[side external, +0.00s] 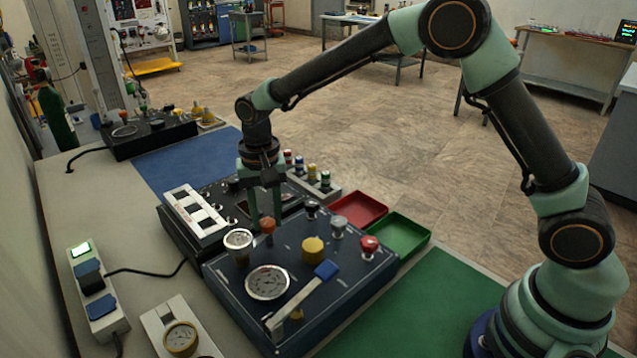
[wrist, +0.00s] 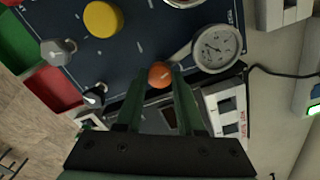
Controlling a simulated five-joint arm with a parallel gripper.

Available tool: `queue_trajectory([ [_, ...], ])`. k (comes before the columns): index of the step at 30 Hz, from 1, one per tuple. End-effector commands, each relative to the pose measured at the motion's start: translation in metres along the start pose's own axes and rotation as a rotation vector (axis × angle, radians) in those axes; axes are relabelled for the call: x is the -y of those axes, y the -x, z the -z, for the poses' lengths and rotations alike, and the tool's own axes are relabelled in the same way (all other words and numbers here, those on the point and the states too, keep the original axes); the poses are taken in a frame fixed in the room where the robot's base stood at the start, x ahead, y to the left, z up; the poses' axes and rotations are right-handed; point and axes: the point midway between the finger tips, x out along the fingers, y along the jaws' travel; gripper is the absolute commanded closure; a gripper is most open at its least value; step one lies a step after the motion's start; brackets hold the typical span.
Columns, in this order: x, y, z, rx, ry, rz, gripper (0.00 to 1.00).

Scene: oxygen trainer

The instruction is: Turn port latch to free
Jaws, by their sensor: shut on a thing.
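An orange knob (side external: 268,226) stands near the back edge of the dark blue trainer panel (side external: 222,275), beside a small round gauge. My gripper (side external: 265,219) points down over the panel, its two green fingers on either side of the orange knob. In the wrist view the fingertips (wrist: 161,80) close on the orange knob (wrist: 160,72); its base is hidden. No readable label shows which part is the port latch.
A small gauge (side external: 238,239), a large gauge (side external: 267,283), a yellow knob (side external: 313,249) and a red knob (side external: 369,245) stand on the panel. Behind it is a black box with white switches (side external: 195,212). Red (side external: 358,208) and green (side external: 402,232) trays lie to the right.

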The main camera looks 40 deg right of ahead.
Motion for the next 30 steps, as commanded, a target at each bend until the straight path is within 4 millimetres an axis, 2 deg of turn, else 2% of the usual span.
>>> queue_trajectory([
  [30, -0.0001, 0.0013, 0.0002, 0.0, 0.923, 0.0, 1.0],
])
